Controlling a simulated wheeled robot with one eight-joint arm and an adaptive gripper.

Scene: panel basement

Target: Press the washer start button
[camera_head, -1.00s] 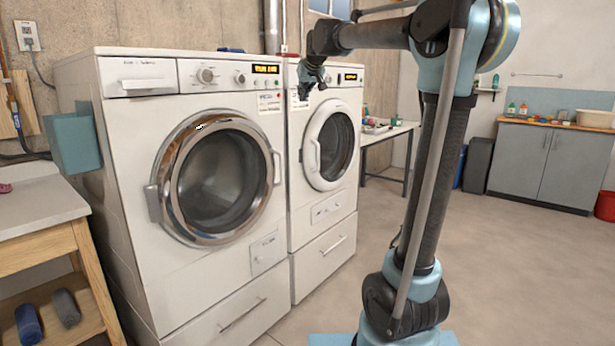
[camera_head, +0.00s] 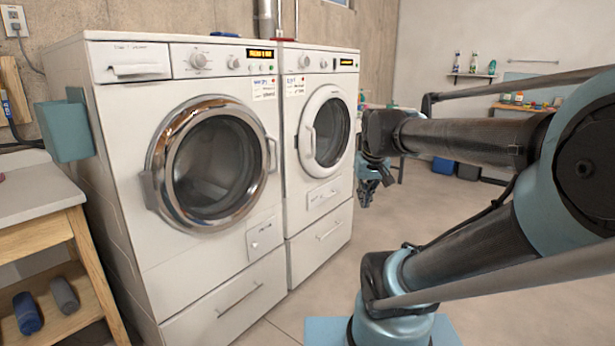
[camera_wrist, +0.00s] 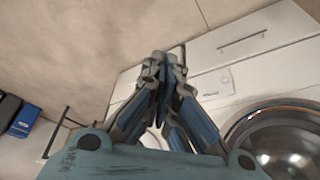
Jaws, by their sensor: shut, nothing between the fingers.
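A white front-loading machine (camera_head: 130,215) stands at the left, with a chrome-ringed door (camera_head: 212,165), a top-left drawer and an amber display (camera_head: 260,54). A control dial (camera_head: 197,61) and small round buttons (camera_head: 233,62) sit beside the display. A similar white machine (camera_head: 318,190) with a white-ringed door stands right of it. I cannot read which is the washer. My gripper (camera_head: 368,192) hangs low in front of and right of the right machine, apart from both control panels. The wrist view shows its fingers (camera_wrist: 160,62) closed together and empty, with the chrome-ringed door (camera_wrist: 285,145) at the right.
A wooden side table (camera_head: 45,215) stands at the left with rolled towels on its lower shelf. A teal box (camera_head: 66,130) hangs on the left machine's side. Dark blue bins (camera_head: 455,168) and a wall shelf (camera_head: 470,75) are at the back. Open floor lies ahead of the machines.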

